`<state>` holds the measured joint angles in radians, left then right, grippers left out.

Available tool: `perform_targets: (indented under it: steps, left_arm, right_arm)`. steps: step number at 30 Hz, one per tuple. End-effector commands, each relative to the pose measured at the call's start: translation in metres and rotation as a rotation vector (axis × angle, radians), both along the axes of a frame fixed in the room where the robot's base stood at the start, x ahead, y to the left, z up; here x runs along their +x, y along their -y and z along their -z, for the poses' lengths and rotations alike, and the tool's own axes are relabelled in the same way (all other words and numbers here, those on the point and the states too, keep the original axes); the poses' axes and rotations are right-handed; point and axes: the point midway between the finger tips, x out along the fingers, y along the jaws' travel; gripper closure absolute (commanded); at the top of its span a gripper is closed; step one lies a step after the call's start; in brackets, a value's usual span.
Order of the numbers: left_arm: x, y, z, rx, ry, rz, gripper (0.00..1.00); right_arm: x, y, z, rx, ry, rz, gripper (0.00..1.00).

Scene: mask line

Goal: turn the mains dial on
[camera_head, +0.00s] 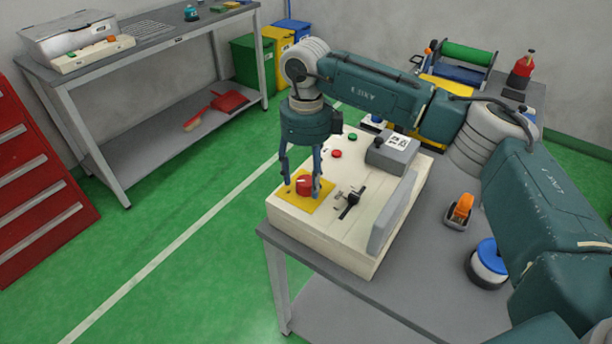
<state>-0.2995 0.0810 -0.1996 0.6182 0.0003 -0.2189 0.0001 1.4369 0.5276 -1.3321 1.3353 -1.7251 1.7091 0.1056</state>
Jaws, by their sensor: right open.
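The mains dial (304,184) is a red knob on a yellow square plate (296,203) at the front left of a cream machine box (310,231). My right gripper (302,191) points straight down over the dial. Its fingers are open, one on each side of the red knob. I cannot tell whether they touch it. The knob's pointer mark is too small to read clearly. My left gripper is not in view.
The box also carries a black lever (351,203), a grey block (391,150) and a raised grey panel (393,214). On the grey table (427,263) to the right are an orange tape dispenser (460,209) and a blue-topped roll (488,262). Green floor lies left.

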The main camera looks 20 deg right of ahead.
Motion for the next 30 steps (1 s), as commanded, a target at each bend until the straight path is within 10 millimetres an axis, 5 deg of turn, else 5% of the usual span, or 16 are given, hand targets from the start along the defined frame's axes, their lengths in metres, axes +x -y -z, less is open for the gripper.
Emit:
perform_targets:
  steps: [16, 30]
  left_arm:
    - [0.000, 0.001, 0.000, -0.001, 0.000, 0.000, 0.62]
    - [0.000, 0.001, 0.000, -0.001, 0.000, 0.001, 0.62]
  right_arm:
    - [0.001, 0.000, -0.102, 0.001, 0.004, 0.001, 0.45]
    - [0.001, 0.000, -0.116, 0.001, 0.003, 0.000, 0.45]
